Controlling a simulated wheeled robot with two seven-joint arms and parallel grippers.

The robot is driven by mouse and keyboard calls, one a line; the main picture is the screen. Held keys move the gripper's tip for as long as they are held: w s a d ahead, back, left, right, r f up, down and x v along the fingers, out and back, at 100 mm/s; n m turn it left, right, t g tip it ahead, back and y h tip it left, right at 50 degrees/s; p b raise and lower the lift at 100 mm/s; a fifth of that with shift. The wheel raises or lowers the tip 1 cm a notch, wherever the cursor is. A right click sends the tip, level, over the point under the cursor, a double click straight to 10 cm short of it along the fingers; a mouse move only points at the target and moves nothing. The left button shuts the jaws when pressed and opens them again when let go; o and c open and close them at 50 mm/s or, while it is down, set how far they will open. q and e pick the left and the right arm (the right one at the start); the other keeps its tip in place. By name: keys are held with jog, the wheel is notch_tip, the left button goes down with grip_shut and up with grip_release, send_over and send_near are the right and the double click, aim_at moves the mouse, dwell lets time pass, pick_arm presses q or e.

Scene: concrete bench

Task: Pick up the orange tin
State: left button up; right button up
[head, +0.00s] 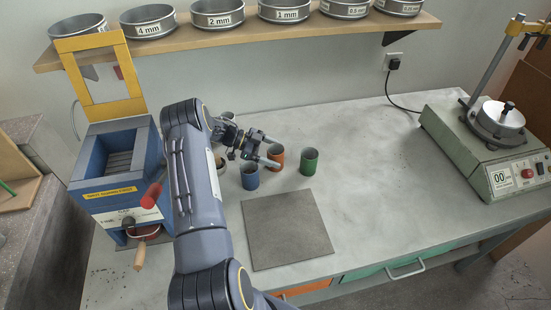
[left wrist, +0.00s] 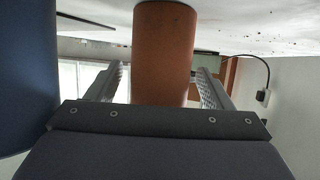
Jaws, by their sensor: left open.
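The orange tin (head: 276,156) stands upright on the bench between a blue tin (head: 249,178) and a green tin (head: 309,163). My left gripper (head: 272,151) is open and low at the orange tin, reaching in from the left. In the left wrist view the orange tin (left wrist: 163,55) rises between the two open fingers (left wrist: 160,82), with a narrow gap visible on each side. The blue tin (left wrist: 25,75) fills the left edge of that view, close beside the fingers. My right gripper is not in view.
A grey square plate (head: 287,230) lies in front of the tins. Another tin (head: 226,116) stands behind my wrist. A blue machine (head: 118,165) with a yellow frame is at the left, a green device (head: 470,140) at the right. The bench between tins and device is clear.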

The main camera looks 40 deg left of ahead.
pick_arm(q)
jog(key=shift+d, duration=0.1)
jog(key=shift+c, duration=0.2)
jog(key=c, duration=1)
jog(key=shift+c, duration=0.6)
